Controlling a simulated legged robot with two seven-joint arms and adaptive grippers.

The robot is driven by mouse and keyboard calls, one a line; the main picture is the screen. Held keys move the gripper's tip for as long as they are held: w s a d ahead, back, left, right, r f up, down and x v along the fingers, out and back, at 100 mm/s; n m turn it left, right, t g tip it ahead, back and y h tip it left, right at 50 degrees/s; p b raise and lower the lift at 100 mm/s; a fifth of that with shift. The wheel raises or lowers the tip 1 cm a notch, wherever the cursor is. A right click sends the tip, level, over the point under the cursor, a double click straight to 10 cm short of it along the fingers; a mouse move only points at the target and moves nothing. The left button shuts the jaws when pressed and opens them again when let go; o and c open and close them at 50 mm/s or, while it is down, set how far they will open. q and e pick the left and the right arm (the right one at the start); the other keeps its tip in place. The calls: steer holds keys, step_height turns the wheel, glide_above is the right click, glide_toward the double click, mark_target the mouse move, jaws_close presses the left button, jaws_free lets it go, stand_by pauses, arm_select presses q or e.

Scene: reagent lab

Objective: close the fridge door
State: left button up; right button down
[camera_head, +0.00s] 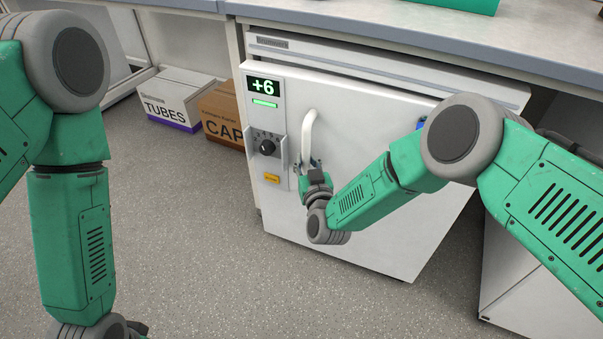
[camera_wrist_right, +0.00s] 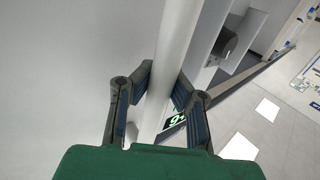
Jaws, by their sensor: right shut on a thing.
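The white fridge door (camera_head: 370,225) faces me under the bench and stands slightly out from the fridge body (camera_head: 400,65). Its pale upright handle (camera_head: 309,130) is on the left side of the door. In the right wrist view the handle (camera_wrist_right: 178,50) runs as a bar between the fingers. My right gripper (camera_head: 314,178) is at the lower part of the handle. In the right wrist view the gripper (camera_wrist_right: 165,76) has one finger on each side of the bar and is shut on it. My left arm hangs at the left; its fingers are below the picture.
A display reading +6 (camera_head: 263,86) and a dark knob (camera_head: 267,147) are on the door. A TUBES box (camera_head: 172,108) and a CAP box (camera_head: 222,125) stand on the floor to the left. The grey floor (camera_head: 190,230) before the door is clear. A bench top (camera_head: 430,38) runs above.

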steer(key=shift+w+d+m+h+b, duration=0.2)
steer(key=shift+w+d+h+b, duration=0.1)
steer(key=shift+w, duration=0.4)
steer(key=shift+w+d+m+h+b, duration=0.2)
steer(key=shift+w+h, duration=0.1)
steer(key=shift+w, duration=0.35)
steer(key=shift+w+r, duration=0.1)
steer(key=shift+w, duration=0.05)
steer(key=c, duration=1.4)
jaws_free()
